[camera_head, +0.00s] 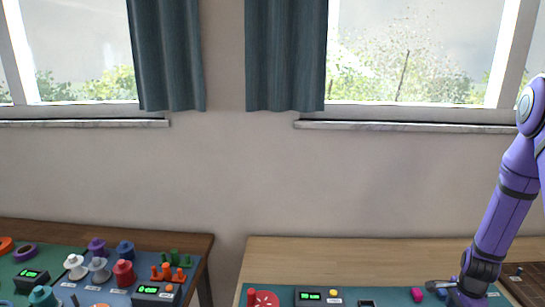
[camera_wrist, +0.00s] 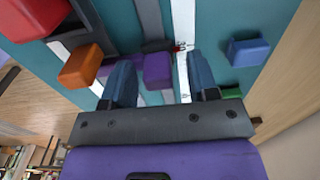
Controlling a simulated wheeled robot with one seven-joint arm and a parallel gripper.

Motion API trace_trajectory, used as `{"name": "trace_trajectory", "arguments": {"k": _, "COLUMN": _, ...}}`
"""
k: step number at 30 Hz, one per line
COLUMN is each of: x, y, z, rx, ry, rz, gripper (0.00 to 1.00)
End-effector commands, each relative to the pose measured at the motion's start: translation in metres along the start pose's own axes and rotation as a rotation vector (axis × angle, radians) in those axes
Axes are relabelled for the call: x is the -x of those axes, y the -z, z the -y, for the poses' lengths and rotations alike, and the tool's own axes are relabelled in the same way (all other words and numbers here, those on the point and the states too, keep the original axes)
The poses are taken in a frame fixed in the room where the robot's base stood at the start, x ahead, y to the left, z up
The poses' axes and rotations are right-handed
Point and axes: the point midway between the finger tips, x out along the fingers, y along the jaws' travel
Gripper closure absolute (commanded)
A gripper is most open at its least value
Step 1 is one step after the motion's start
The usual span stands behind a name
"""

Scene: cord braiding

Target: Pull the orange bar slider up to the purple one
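My gripper (camera_wrist: 162,78) is open, with a gap on both sides of the purple block. I cannot tell how far above the board the fingertips are. In the head view my gripper (camera_head: 452,289) is low over the right table, and I cannot make out the orange or purple slider there.
A white scale strip (camera_wrist: 184,35) runs near the right finger. The left table (camera_head: 200,246) holds several pegs and displays.

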Motion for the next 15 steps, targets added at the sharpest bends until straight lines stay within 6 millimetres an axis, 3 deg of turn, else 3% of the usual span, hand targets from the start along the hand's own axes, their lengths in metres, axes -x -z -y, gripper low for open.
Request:
{"name": "trace_trajectory", "arguments": {"k": 1, "x": -0.007, "y": -0.003, "z": -0.005, "rx": 0.005, "ry": -0.012, "rz": 0.006, "gripper": 0.49}}
{"name": "trace_trajectory", "arguments": {"k": 4, "x": -0.002, "y": -0.003, "z": -0.004, "rx": 0.005, "ry": -0.012, "rz": 0.006, "gripper": 0.49}}
{"name": "trace_trajectory", "arguments": {"k": 15, "x": 0.032, "y": -0.001, "z": -0.004, "rx": 0.000, "ry": -0.011, "rz": 0.004, "gripper": 0.49}}
